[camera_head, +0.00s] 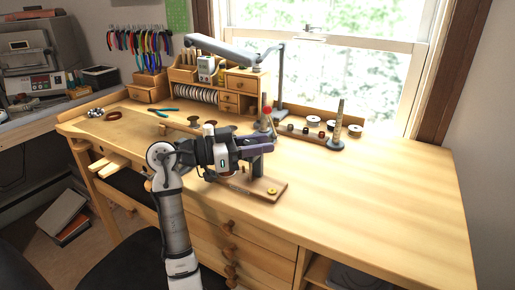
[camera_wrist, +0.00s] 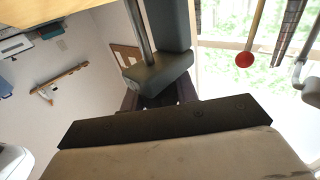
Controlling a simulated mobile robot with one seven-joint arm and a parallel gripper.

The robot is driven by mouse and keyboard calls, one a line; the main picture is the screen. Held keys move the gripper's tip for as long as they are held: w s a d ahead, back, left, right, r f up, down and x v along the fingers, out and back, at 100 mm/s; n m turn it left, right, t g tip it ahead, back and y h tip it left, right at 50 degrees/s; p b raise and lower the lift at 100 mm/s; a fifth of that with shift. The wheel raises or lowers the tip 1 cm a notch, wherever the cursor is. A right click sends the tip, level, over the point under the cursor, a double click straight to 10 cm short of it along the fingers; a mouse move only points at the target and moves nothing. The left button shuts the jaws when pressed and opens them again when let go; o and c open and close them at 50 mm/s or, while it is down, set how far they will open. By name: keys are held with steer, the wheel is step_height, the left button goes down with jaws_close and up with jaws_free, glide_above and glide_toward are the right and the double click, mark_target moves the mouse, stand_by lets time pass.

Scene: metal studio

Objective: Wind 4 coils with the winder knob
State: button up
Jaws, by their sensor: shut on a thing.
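The winder stands on a small wooden base (camera_head: 266,188) near the front of the workbench, with a dark upright post (camera_head: 257,167) on it. My gripper (camera_head: 262,148) is at the top of the post and is shut on a part of the winder, apparently its knob. The knob itself is hidden by the gripper and wrist. In the wrist view, dark grey blocks (camera_wrist: 158,68) and a dark plate fill the middle, and the held part cannot be made out. I cannot tell how many coils are wound.
Behind the winder stand a red-tipped rod (camera_head: 266,111), a lamp (camera_head: 280,85), a tray of spools (camera_head: 313,127) and a ringed mandrel (camera_head: 338,125). A small drawer cabinet (camera_head: 240,92) is at the back. Pliers (camera_head: 160,112) lie left. The bench's right side is clear.

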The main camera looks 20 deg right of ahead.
steer(key=shift+s+m+g, duration=0.1)
steer(key=shift+m+g, duration=0.3)
steer(key=shift+g, duration=0.2)
steer(key=o, duration=1)
steer(key=shift+d, duration=0.1)
steer(key=shift+w+a+b, duration=0.25)
steer(key=shift+a+b, duration=0.1)
steer(key=shift+a, duration=0.9)
steer(key=shift+w+a+b, duration=0.2)
steer(key=shift+a+b, duration=0.1)
steer(key=shift+a, duration=0.95)
steer(key=shift+w+a+b, duration=0.25)
steer(key=shift+a+b, duration=0.1)
steer(key=shift+a, duration=0.9)
